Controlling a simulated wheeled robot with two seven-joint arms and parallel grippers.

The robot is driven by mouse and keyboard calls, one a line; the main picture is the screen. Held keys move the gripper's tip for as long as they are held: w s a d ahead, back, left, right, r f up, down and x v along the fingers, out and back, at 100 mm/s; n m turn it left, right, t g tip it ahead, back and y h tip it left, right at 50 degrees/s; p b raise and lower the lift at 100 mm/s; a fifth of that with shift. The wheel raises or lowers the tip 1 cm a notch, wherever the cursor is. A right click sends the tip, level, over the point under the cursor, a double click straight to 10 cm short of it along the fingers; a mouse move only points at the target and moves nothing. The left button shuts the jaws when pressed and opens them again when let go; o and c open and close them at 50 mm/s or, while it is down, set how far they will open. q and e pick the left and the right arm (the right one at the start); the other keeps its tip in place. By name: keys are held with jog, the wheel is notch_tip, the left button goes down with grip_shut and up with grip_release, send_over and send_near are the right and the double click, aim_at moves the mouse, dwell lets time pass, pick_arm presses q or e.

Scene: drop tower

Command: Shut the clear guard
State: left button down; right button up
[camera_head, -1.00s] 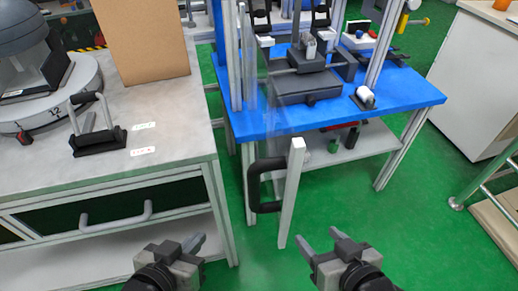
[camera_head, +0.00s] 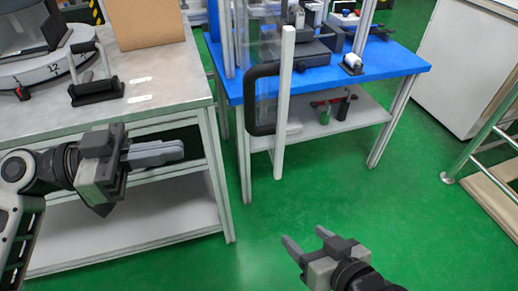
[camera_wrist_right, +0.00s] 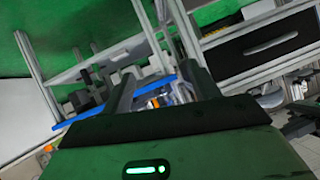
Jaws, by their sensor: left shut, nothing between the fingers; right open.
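The clear guard (camera_head: 268,58) is a see-through panel with a pale upright edge bar (camera_head: 285,105) and a black D-shaped handle (camera_head: 250,100). It stands open, swung out in front of the blue-topped bench. My left gripper (camera_head: 182,151) is shut and empty, to the left of the handle and lower in the head view, apart from it. My right gripper (camera_head: 305,238) is open and empty, below and right of the edge bar, over the green floor. Its two fingers also show in the right wrist view (camera_wrist_right: 162,85), with nothing held between them.
The blue bench (camera_head: 392,65) carries a machine behind the guard, with a lower shelf (camera_head: 340,115) beneath. A grey worktable (camera_head: 165,85) with a black-based handle stand (camera_head: 96,88) is at left. Green floor is clear in front. A metal rail (camera_head: 485,140) stands at right.

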aim_at(278, 134)
pick_arm(q)
jog(key=p+x, duration=0.1)
jog(key=x, duration=1.3)
jog(key=shift+a+f, duration=0.1)
jog(key=shift+p, duration=0.3)
